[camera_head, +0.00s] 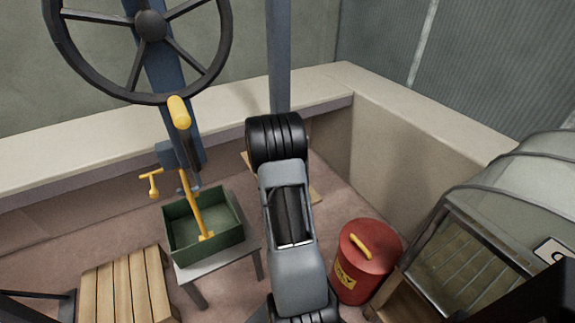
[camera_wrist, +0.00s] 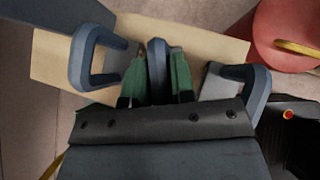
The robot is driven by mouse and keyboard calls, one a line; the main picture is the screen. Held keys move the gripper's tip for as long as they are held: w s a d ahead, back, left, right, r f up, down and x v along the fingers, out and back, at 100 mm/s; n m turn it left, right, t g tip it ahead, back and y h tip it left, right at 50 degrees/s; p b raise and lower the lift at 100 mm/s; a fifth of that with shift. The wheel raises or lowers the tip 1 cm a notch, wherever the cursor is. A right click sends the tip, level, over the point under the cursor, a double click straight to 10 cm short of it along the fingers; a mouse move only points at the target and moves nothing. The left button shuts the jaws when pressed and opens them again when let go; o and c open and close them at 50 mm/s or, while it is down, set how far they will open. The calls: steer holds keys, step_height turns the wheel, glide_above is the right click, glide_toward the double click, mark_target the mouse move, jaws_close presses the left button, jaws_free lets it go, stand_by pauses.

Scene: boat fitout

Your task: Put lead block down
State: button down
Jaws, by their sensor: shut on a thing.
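In the wrist view the two green fingers of my gripper (camera_wrist: 158,85) are closed on a blue-grey upright bar, which looks like the handle of the lead block (camera_wrist: 157,60). The body of that block is mostly hidden by the fingers and the wrist. It is over or on a pale wooden board (camera_wrist: 205,46); I cannot tell whether it touches. A similar blue-grey loop (camera_wrist: 78,62) stands on the left and another (camera_wrist: 262,88) on the right, each by a grey piece. In the head view my arm hides the gripper and the block.
A red lidded bin (camera_head: 365,265) stands right of my arm. A green box (camera_head: 170,233) on a small grey table and a slatted wooden crate (camera_head: 125,285) are on the left. A large wheel (camera_head: 150,25) is at upper left. A pale ledge (camera_head: 60,130) runs along the back.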

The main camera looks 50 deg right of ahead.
steer(key=shift+r, duration=0.1)
steer(key=c, duration=1)
jaws_free()
steer(key=shift+o, duration=0.2)
steer(key=p+v, duration=0.1)
steer(key=v, duration=1.1)
steer(key=shift+p, duration=0.35)
steer(key=shift+a, duration=0.1)
